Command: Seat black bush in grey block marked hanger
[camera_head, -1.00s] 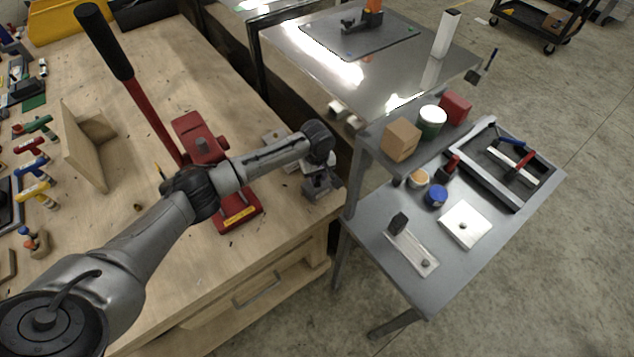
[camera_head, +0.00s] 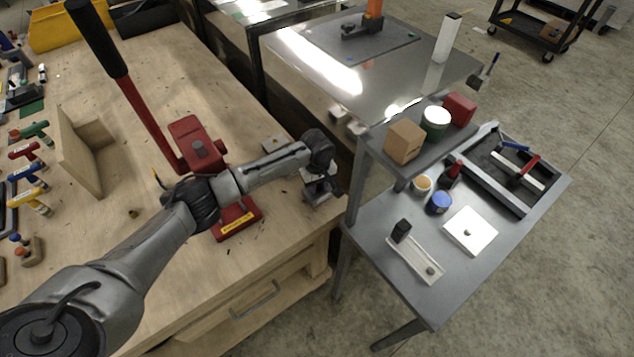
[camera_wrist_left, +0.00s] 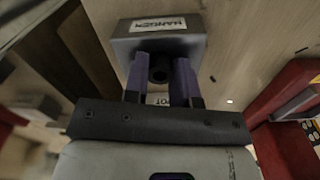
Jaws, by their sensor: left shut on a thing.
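The grey block marked HANGER (camera_wrist_left: 157,44) is at the top middle of the left wrist view, with a white label on its upper face. The black bush (camera_wrist_left: 159,70) shows as a dark round end between the two fingers. My left gripper (camera_wrist_left: 161,82) is shut on it, with the fingertips close against the block's near face. I cannot tell how far the bush is in the block. In the head view my left gripper (camera_head: 320,187) is at the bench's right edge, where wrist and fingers hide the bush. My right gripper is not in view.
A red lever press (camera_head: 195,150) stands on the wooden bench (camera_head: 130,255) left of my gripper. A grey steel table (camera_head: 370,240) to the right holds a white plate (camera_head: 470,231), small tubs and a tray (camera_head: 522,205). A gap separates bench and table.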

